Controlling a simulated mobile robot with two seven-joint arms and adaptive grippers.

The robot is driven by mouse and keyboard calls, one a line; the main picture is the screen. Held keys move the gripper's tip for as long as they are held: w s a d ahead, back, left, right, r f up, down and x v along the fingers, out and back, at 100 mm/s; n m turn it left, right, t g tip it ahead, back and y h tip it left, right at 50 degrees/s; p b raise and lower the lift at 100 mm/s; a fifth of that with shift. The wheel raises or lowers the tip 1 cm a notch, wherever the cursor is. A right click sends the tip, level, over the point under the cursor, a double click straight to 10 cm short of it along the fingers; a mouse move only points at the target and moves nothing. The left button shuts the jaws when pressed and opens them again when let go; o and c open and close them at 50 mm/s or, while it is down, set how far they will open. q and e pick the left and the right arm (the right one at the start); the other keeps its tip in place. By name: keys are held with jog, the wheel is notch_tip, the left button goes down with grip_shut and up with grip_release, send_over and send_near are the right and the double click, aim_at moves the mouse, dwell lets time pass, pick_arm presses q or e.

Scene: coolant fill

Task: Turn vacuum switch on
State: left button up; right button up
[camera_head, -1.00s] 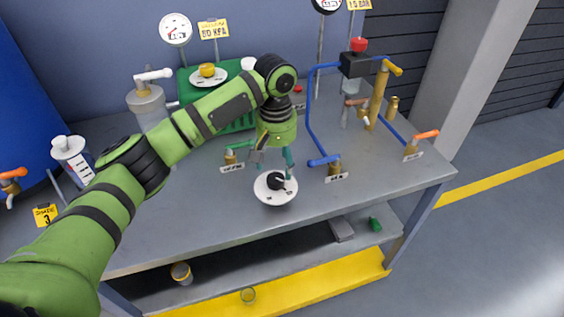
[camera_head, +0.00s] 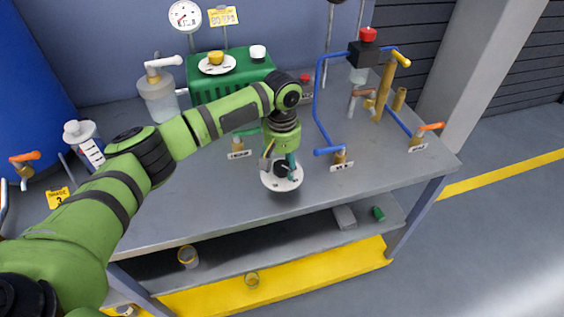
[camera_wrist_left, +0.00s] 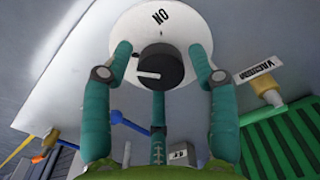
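The switch is a white round plate (camera_head: 268,184) with a black knob (camera_head: 284,170), near the front of the bench. The wrist view shows the plate (camera_wrist_left: 205,18) with upside-down "ON" lettering and the knob (camera_wrist_left: 172,72) with a white pointer line toward the picture's left. My left gripper (camera_head: 280,164) is directly over the switch, pointing down. In the wrist view its teal fingers (camera_wrist_left: 160,60) are spread around the knob, one on each side and one below. They look open; contact is not clear. My right gripper is not in view.
A valve with a "VACUUM" label (camera_wrist_left: 258,70) stands close behind the switch. A blue-handled valve (camera_head: 338,155) is to its right, with blue piping (camera_head: 317,100). A green pump (camera_head: 225,75) stands behind. The bench front left of the switch is clear.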

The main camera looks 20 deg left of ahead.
pick_arm(q)
jog(key=c, duration=0.6)
jog(key=shift+s+m+p, duration=0.1)
jog(key=shift+m+p, duration=0.6)
jog(key=shift+p, duration=0.45)
jog(key=m+p, duration=0.4)
jog(key=shift+s, duration=0.1)
jog(key=m+p, duration=0.2)
jog(key=m, duration=0.1)
jog(key=m+p, duration=0.1)
jog(key=m, duration=0.1)
jog(key=shift+f+m, duration=0.1)
jog(key=shift+m, duration=0.2)
jog(key=m, duration=0.2)
jog(key=m+p, duration=0.1)
jog(key=m, duration=0.1)
jog(key=shift+a+f+m, duration=0.1)
jog(key=shift+a+m, duration=0.1)
jog(key=shift+m, duration=0.2)
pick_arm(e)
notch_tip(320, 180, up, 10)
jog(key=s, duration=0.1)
